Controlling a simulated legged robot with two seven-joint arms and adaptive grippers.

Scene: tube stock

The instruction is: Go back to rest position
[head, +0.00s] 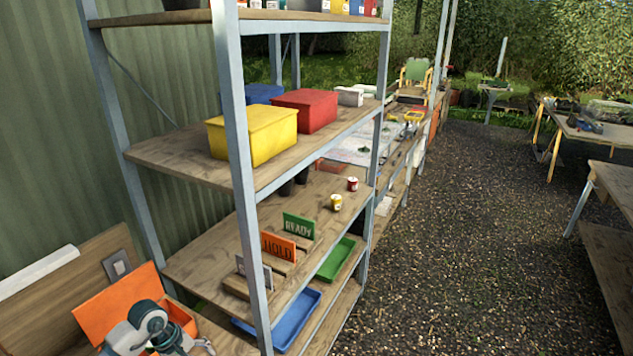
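A rounded grey and dark jointed part at the lower left, in front of an orange box (122,306), looks like a link of my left arm. No fingertips of my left gripper can be made out there. My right arm and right gripper do not show. The shelf rack (240,150) stands close ahead, left of centre. On its middle shelf sit a yellow box (252,136), a red box (305,110) and a blue box (262,93). Below stand a green READY sign (298,226), an orange HOLD sign (278,246) and a partly hidden grey sign.
A yellow can (336,202) and a red can (352,184) stand on the lower shelf. A green tray (336,258) and a blue tray (290,322) lie below. Tables (590,135) line the right side. The gravel aisle (470,240) between is clear.

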